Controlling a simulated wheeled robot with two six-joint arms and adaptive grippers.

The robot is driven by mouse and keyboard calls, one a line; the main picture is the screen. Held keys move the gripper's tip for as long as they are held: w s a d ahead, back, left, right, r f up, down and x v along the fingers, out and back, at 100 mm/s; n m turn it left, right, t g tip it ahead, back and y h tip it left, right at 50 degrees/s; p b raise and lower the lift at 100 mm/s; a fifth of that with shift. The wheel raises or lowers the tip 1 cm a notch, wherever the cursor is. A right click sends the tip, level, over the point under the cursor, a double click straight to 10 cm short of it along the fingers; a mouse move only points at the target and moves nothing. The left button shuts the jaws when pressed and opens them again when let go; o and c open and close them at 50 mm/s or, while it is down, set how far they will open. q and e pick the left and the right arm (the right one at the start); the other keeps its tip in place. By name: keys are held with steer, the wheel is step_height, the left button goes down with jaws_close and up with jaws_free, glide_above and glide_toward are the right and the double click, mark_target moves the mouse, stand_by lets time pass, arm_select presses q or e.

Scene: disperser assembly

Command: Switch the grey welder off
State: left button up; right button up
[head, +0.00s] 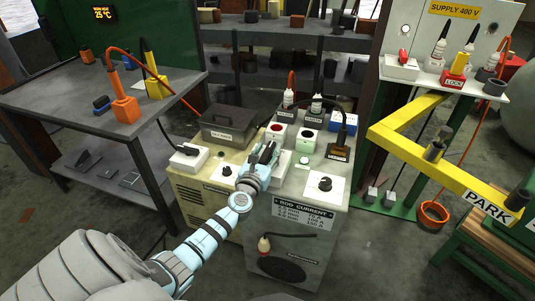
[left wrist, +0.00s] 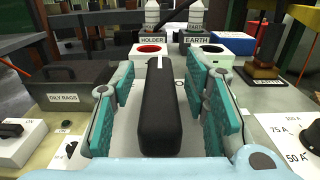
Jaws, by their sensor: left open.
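The grey welder (head: 322,248) stands in the middle of the head view, with a "ROD CURRENT" plate on its front. Its top carries the red "HOLDER" socket (left wrist: 152,50), the green "EARTH" socket (left wrist: 212,50) and a black current dial (head: 324,184). My left gripper (head: 264,155) reaches over the welder's top near its left side. In the left wrist view, a long black switch handle (left wrist: 160,112) with a white line lies between the open fingers, with narrow gaps on both sides. The gripper hides this handle in the head view.
A beige cabinet (head: 190,202) with an "OILY RAGS" box (head: 229,124) adjoins the welder on the left. Connectors and cables crowd the welder's back edge. A yellow bar marked "PARK" (head: 486,203) and a green stand are to the right. A dark table (head: 50,98) is to the left.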

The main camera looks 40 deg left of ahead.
arm_select(q)
jaws_close()
steer(key=shift+n+y, duration=0.3)
steer(key=shift+y, duration=0.2)
steer(key=shift+n+g+y+p, duration=0.5)
steer(key=shift+n+g+y, duration=0.55)
steer(key=shift+y, duration=0.45)
steer(key=shift+f+n+g+y+b, duration=0.1)
steer(key=shift+n+g+y+b, duration=0.55)
steer(key=shift+n+g+y, duration=1)
steer(key=shift+y, duration=0.35)
jaws_free()
